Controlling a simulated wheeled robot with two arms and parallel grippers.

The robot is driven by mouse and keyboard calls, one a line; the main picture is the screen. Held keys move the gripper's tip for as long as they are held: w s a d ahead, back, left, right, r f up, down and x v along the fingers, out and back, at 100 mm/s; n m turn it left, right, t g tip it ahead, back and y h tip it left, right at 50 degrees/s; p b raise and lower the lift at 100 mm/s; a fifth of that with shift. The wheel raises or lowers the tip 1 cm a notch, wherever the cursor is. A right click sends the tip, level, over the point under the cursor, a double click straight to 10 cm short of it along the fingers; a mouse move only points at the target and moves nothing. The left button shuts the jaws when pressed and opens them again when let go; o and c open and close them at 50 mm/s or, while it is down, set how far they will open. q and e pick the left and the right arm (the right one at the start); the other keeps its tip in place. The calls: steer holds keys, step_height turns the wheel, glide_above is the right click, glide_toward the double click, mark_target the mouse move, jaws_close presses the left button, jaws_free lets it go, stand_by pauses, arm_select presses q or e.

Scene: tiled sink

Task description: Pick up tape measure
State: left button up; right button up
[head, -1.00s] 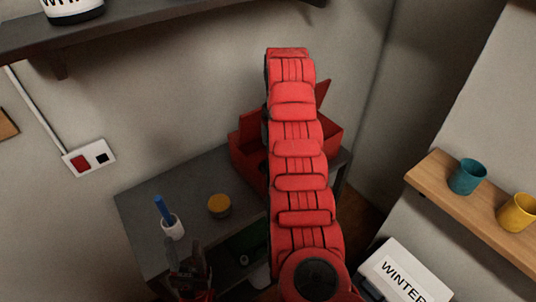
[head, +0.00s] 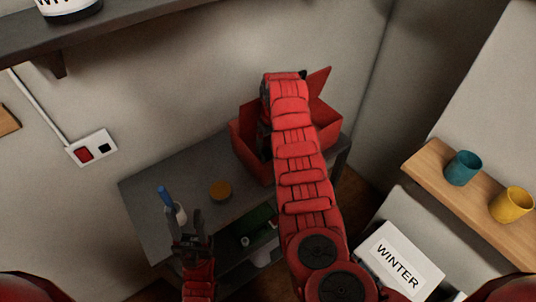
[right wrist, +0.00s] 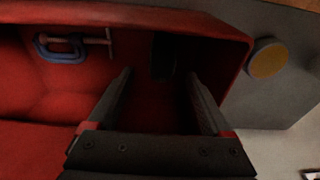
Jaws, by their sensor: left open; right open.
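I cannot single out a tape measure with certainty. A dark, unclear object (right wrist: 163,57) lies inside the red box (head: 328,121), ahead of and between the fingers of my right gripper (right wrist: 161,76). That gripper is open, pointing down into the box, with nothing visibly held. In the head view it is mostly hidden behind my red arm. A round yellow-topped object (head: 220,191) sits on the grey table left of the box; it also shows outside the box in the right wrist view (right wrist: 267,59). My left gripper (head: 186,216) is open and empty near the table's front edge.
A blue clamp (right wrist: 62,48) lies in the box, left of my right gripper. A wooden shelf with mugs (head: 462,168) and a WINTER box (head: 398,262) are at right.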

mark_target(269, 152)
steer(key=shift+w+f, duration=0.15)
steer(key=shift+f, duration=0.25)
steer(key=f+p, duration=0.2)
steer(key=shift+s+a+f+p, duration=0.15)
steer(key=shift+s+a+p, duration=0.05)
steer(key=shift+p, duration=0.15)
step_height(269, 152, down, 2)
steer(key=shift+f, duration=0.1)
steer(key=shift+w+a+f, duration=0.1)
steer(key=shift+w+f, duration=0.15)
steer(key=shift+f, duration=0.15)
steer(key=shift+s+r, duration=0.1)
steer(key=c, duration=0.4)
jaws_close()
